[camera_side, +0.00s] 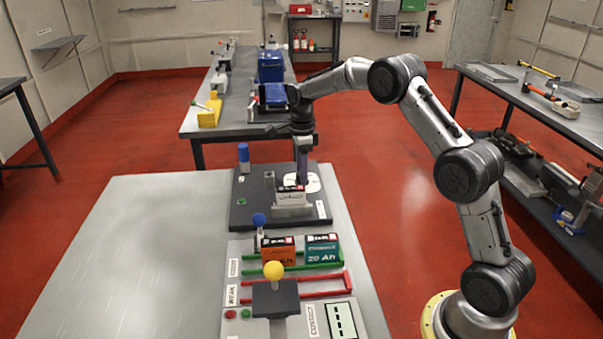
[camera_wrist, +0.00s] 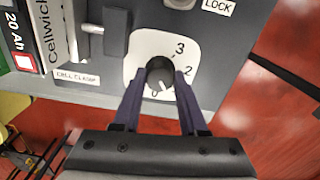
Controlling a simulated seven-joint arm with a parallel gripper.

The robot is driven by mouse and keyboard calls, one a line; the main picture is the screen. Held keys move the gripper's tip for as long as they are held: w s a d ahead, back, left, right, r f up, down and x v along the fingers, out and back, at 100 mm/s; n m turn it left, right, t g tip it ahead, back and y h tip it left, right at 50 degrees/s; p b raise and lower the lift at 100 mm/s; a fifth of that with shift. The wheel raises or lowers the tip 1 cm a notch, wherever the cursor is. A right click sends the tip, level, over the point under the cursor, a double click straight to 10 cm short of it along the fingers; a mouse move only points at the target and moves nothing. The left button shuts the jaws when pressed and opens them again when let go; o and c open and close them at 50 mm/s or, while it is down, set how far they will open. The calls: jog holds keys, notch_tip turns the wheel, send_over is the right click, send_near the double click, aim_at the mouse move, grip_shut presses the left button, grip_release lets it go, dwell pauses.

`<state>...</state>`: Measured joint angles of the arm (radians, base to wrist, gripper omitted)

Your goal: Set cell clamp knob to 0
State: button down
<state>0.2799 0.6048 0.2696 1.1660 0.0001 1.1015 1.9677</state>
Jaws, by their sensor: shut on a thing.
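The cell clamp knob (camera_wrist: 159,74) is a round dark knob on a white dial plate (camera_wrist: 141,49) in the wrist view. The numbers 3, 2 and 0 show around it; the pale mark on the knob points toward the lower edge, near the 0, its exact setting hard to read. My gripper (camera_wrist: 161,80) is shut on the knob, one dark finger at each side. In the side view my gripper (camera_side: 303,181) reaches down onto the dark fixture (camera_side: 246,211); the knob is hidden there, and part of the white dial (camera_side: 314,183) shows.
A white cell (camera_side: 291,200) stands in the fixture beside the dial. A blue-topped post (camera_side: 244,156) rises at the left. Orange (camera_side: 278,252) and green (camera_side: 322,250) batteries and a yellow-knobbed lever (camera_side: 273,270) stand nearer the camera. The table's left side (camera_side: 120,260) is clear.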

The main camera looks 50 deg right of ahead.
jog(key=shift+r, duration=0.1)
jog(key=m, duration=0.5)
jog(key=shift+m, duration=0.4)
jog(key=shift+d, duration=0.1)
jog(key=shift+m, duration=0.7)
jog(key=c, duration=0.5)
grip_release()
jog(key=shift+r, duration=1.65)
